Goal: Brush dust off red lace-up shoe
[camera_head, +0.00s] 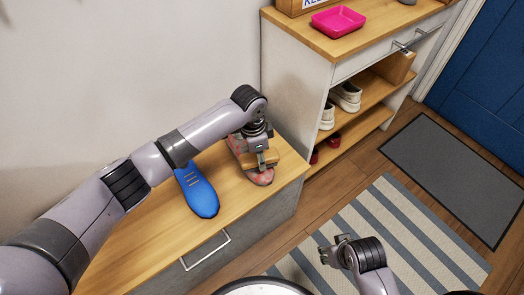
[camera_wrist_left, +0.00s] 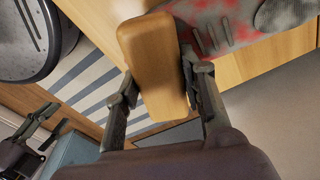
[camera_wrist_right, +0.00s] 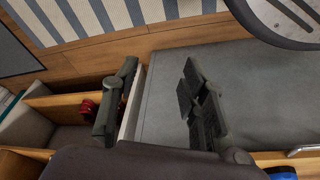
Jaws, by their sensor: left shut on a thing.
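The red lace-up shoe (camera_head: 262,178) lies on the wooden top of the low cabinet, partly hidden under my left gripper. In the left wrist view the shoe (camera_wrist_left: 215,35) shows red with grey, dusty-looking patches. My left gripper (camera_head: 262,155) is shut on a wooden brush (camera_head: 270,158), whose block fills the space between the fingers in the left wrist view (camera_wrist_left: 150,65). The brush is at the shoe; its bristles are hidden, so contact cannot be told. My right gripper (camera_head: 335,248) is open and empty, away from the cabinet, above the floor area.
A blue shoe (camera_head: 197,190) lies on the cabinet top (camera_head: 150,222), left of the red shoe. A shelf unit (camera_head: 297,65) with white shoes (camera_head: 346,97), red shoes and a pink tray (camera_head: 338,21) stands behind to the right. A striped rug (camera_head: 400,235) and grey mat (camera_head: 450,170) cover the floor.

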